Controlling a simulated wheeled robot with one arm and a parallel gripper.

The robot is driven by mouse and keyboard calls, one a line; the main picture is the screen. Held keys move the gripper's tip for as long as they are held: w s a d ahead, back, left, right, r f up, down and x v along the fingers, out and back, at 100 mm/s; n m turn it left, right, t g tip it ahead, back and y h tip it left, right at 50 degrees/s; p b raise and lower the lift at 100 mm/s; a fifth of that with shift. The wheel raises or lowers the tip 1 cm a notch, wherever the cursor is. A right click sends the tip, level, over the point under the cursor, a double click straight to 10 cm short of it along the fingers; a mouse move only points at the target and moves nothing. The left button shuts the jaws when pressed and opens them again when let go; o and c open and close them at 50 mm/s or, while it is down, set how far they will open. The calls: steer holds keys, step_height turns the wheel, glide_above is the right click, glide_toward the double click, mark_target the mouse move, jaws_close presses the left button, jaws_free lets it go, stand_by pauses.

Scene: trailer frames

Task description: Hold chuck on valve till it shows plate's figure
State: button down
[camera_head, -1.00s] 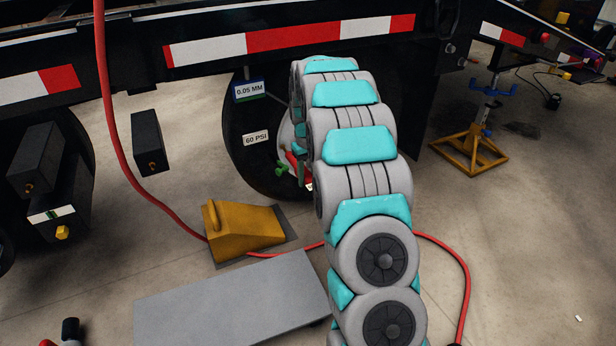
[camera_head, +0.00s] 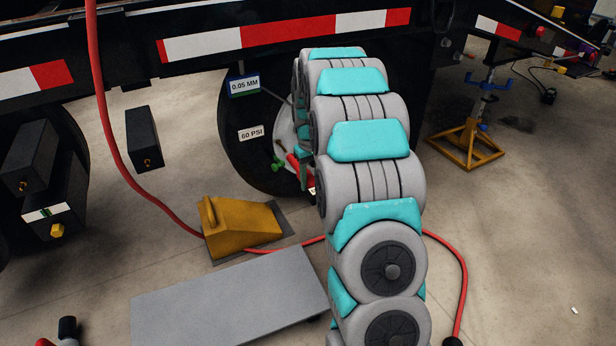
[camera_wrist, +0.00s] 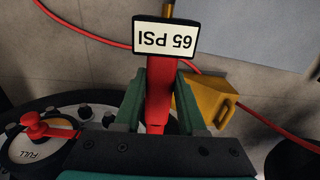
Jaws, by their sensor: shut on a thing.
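My gripper (camera_wrist: 160,95) is shut on the red chuck (camera_wrist: 159,85), its green fingers on either side. A white display (camera_wrist: 165,36) at the chuck's outer end reads 65 PSI, upside down in the wrist view. In the head view, a red part of the chuck (camera_head: 297,167) shows beside the wheel hub, with most of my gripper hidden behind my arm. The plate (camera_head: 251,133) on the tyre (camera_head: 240,105) reads 60 PSI. The valve is hidden, so I cannot tell whether the chuck touches it. A small green piece (camera_head: 278,164) is near the hub.
A yellow wheel chock (camera_head: 240,226) is below the tyre. A grey flat board (camera_head: 230,299) lies in front. A red hose (camera_head: 120,160) hangs down and runs across the floor. A yellow stand (camera_head: 466,145) is at right. A red lever marked FULL (camera_wrist: 48,131) is beside my gripper.

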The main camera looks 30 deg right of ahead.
mark_target(316, 185)
steer(key=shift+s+d, duration=0.1)
steer(key=shift+s, duration=1.4)
